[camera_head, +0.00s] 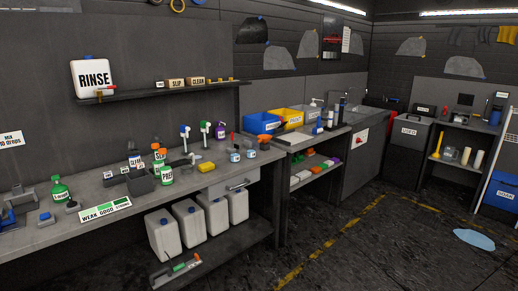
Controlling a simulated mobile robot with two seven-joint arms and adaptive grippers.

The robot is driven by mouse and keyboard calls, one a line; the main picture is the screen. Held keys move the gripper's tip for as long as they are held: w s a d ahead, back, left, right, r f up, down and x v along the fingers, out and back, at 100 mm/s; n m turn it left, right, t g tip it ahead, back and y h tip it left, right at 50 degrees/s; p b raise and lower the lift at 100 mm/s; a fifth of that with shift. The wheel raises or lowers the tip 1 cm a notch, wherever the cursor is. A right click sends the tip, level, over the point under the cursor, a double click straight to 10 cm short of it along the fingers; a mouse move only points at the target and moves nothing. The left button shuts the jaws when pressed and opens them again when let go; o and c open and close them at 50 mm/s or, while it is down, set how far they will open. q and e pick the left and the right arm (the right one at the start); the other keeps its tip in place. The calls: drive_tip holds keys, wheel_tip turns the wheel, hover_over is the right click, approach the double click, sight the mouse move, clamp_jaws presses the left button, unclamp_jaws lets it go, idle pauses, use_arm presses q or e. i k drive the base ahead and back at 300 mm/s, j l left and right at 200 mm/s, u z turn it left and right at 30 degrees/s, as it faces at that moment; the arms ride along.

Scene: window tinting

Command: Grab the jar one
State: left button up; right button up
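Two small jars with pale labels stand near the right end of the grey workbench (120,205). The left jar (235,156) has dark sticks or handles rising behind or from it. The right jar (251,154) stands close beside it. The print on both labels is too small to read, so I cannot tell which is jar one. Another small container with an orange-red top (264,139) is just behind them to the right. Neither of my grippers is in view.
A yellow sponge (206,167) lies left of the jars. Spray bottles (165,170), a green bottle (61,191) and pump bottles (186,135) stand further left. A shelf (160,91) with a RINSE jug (92,77) is above. The floor ahead is mostly clear.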

sight(250, 150)
drive_tip(key=i+l, duration=0.2)
drive_tip(key=i, duration=0.25)
drive_tip(key=i+l+z, duration=0.1)
drive_tip(key=i+l, duration=0.15)
drive_tip(key=i, duration=0.2)
drive_tip(key=i+l, duration=0.15)
drive_tip(key=i, duration=0.3)
